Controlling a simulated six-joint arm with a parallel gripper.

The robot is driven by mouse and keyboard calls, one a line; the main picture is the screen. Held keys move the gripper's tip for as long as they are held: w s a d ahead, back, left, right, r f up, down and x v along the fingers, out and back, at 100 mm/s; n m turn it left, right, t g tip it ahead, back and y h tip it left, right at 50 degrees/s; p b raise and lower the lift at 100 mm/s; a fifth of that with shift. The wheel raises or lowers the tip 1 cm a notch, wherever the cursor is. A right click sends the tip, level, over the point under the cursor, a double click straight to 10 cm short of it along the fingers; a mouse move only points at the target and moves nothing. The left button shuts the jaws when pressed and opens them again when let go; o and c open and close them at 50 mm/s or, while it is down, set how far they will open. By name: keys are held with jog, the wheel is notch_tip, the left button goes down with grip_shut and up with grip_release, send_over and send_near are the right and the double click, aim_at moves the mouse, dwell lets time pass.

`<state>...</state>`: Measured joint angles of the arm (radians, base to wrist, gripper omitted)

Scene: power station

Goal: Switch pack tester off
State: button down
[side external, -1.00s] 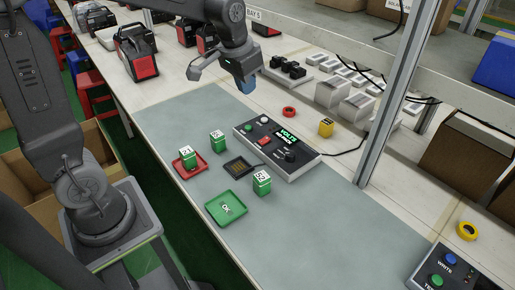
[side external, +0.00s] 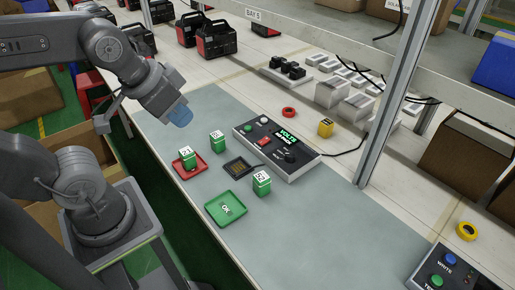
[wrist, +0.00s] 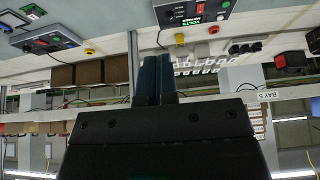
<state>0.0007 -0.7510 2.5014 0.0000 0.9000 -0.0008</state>
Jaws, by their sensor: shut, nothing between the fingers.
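The pack tester (side external: 305,166) is a dark-topped box on the grey mat, with a lit green display (side external: 286,137), a red rocker switch (side external: 264,141), a black knob (side external: 290,155) and small round buttons. I cannot tell which way the switch is tipped. In the wrist view the tester (wrist: 172,17) is cut off by the top edge. My gripper (side external: 183,118) is above the mat's left part, left of the tester and apart from it. Its blue fingers (wrist: 153,80) are shut and empty in the wrist view.
Green packs stand on the mat: one in the red tray (side external: 179,168), one behind it (side external: 217,141), one (side external: 262,183) by the green tray (side external: 213,209). A dark square pad (side external: 235,168) lies between. A metal post (side external: 391,100) rises right of the tester.

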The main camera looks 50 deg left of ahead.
jog(key=w, duration=0.1)
jog(key=n+g, duration=0.4)
jog(key=n, duration=1.4)
send_over(269, 138)
jog(key=s, duration=0.2)
notch_tip(269, 138, down, 15)
jog(key=shift+s+r, duration=0.1)
jog(key=shift+r, duration=0.05)
jog(key=f, duration=0.4)
jog(key=w+f, duration=0.1)
jog(key=f, duration=0.4)
jog(key=w+f, duration=0.1)
jog(key=f, duration=0.4)
